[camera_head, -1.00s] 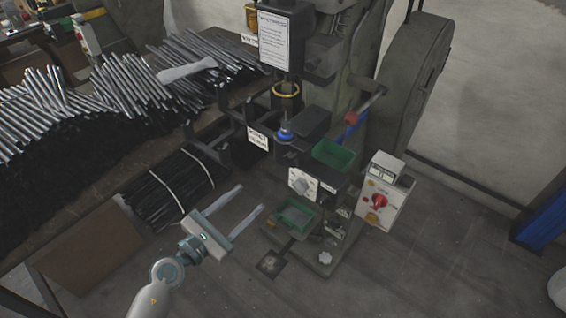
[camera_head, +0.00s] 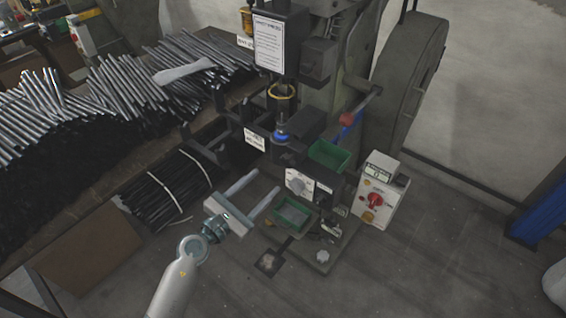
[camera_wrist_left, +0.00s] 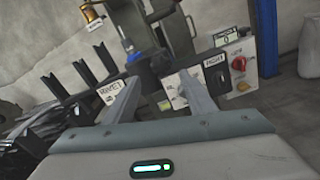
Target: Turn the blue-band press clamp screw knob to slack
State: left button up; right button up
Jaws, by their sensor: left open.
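The press (camera_head: 335,100) stands in the middle of the head view, with a blue ring (camera_head: 281,135) at its lower tool. A pale grey knob (camera_head: 296,184) sits on a white dial plate on the press front. A white lobed knob (camera_head: 322,256) is low on the base. I cannot tell which knob is the clamp screw's. My left gripper (camera_head: 266,181) is open and empty, its fingers pointing toward the press front, left of the dial plate. In the left wrist view the white plate (camera_wrist_left: 172,83) shows between the fingers. My right gripper is not in view.
Green bins (camera_head: 329,154) sit on the press. A control box (camera_head: 381,190) with a red knob stands right of it. Bundled black rods (camera_head: 165,190) lie left of the gripper, below a rack of metal tubes (camera_head: 125,90). Floor at lower right is clear.

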aim_at(285, 164)
pick_arm(q)
jog(key=x, duration=1)
jog(key=shift+p, duration=0.35)
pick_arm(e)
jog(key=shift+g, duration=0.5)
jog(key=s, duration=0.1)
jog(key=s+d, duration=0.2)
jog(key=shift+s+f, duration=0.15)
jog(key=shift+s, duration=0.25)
pick_arm(q)
jog(key=shift+s, duration=0.1)
jog(key=c, duration=1)
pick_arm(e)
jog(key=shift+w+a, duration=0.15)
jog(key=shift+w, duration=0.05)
